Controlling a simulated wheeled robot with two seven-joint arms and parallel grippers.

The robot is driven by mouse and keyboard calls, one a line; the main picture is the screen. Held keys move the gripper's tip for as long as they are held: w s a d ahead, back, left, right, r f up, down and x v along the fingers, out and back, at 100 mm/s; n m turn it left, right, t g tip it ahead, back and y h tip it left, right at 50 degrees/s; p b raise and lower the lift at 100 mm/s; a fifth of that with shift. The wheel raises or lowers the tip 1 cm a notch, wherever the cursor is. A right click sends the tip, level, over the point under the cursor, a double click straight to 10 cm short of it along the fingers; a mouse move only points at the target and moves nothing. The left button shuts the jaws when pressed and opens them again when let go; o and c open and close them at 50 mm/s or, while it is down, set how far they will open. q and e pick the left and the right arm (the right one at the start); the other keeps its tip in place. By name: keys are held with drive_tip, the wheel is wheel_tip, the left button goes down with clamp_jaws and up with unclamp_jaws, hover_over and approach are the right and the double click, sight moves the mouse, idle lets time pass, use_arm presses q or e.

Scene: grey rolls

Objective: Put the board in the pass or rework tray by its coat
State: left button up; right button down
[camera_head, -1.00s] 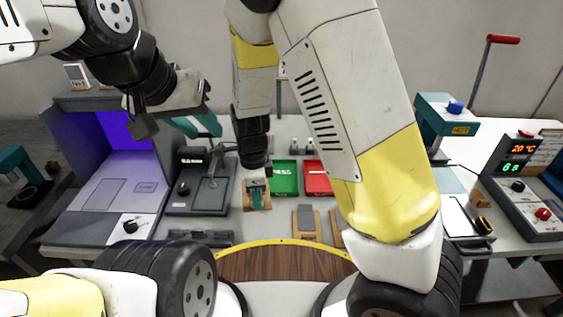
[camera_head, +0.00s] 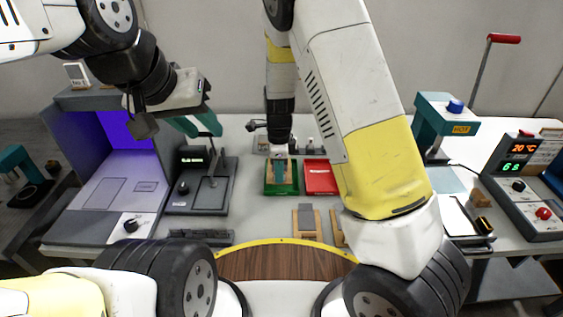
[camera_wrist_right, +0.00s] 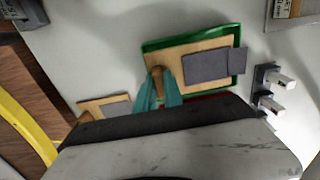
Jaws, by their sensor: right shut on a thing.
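My right gripper (camera_head: 281,170) is shut on a tan board with a grey patch. In the right wrist view, the teal fingers (camera_wrist_right: 160,92) grip a brown knob near one end of the board (camera_wrist_right: 163,55). The board is inside the outline of the green tray (camera_wrist_right: 190,34), which also shows in the head view (camera_head: 268,189); I cannot tell whether it touches the tray floor. The red tray (camera_head: 320,178) stands just right of the green one and looks empty. My left gripper (camera_head: 198,125) is open and empty, raised at the left.
Another tan board with a grey patch (camera_head: 306,219) lies in front of the trays, with a further one partly hidden behind my right arm. A grey device (camera_head: 203,195) stands left of the trays. A violet-lit booth (camera_head: 112,165) is further left.

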drive_tip(key=shift+w+d, duration=0.25)
drive_tip(key=shift+w, duration=0.05)
drive_tip(key=shift+w+d+f, duration=0.1)
drive_tip(key=shift+w+f, duration=0.1)
drive_tip(key=shift+f, duration=1.6)
drive_tip(key=shift+f, duration=0.1)
drive_tip(key=c, duration=1.7)
unclamp_jaws()
drive_tip(key=shift+c, duration=0.2)
